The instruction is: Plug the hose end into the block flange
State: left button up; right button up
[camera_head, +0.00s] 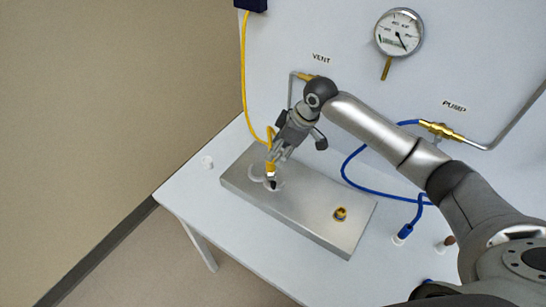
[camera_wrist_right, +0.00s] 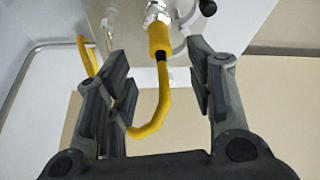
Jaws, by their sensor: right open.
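The yellow hose (camera_head: 246,75) hangs from a dark box at the top and reaches the left part of the metal block (camera_head: 305,217). Its yellow-sleeved end (camera_head: 270,167) with a bright metal tip is at a pale round flange (camera_head: 257,173) on the block; I cannot tell how deep it sits. My right gripper (camera_head: 276,154) is just above this end. In the right wrist view, the open right fingers (camera_wrist_right: 160,85) stand on both sides of the hose, apart from it. The sleeved end (camera_wrist_right: 159,38) is beyond the fingertips, tip towards the flange (camera_wrist_right: 182,18). My left gripper is not seen.
A brass fitting (camera_head: 340,214) is on the block's right part. A blue hose (camera_head: 372,192) with a blue end (camera_head: 405,232) lies right of the block. A gauge (camera_head: 399,32) and a brass pump fitting (camera_head: 440,130) are on the wall panel. The table's left part is mostly clear.

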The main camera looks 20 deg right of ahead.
jog(key=v, duration=0.5)
jog(key=shift+r, duration=0.1)
dwell(0.4)
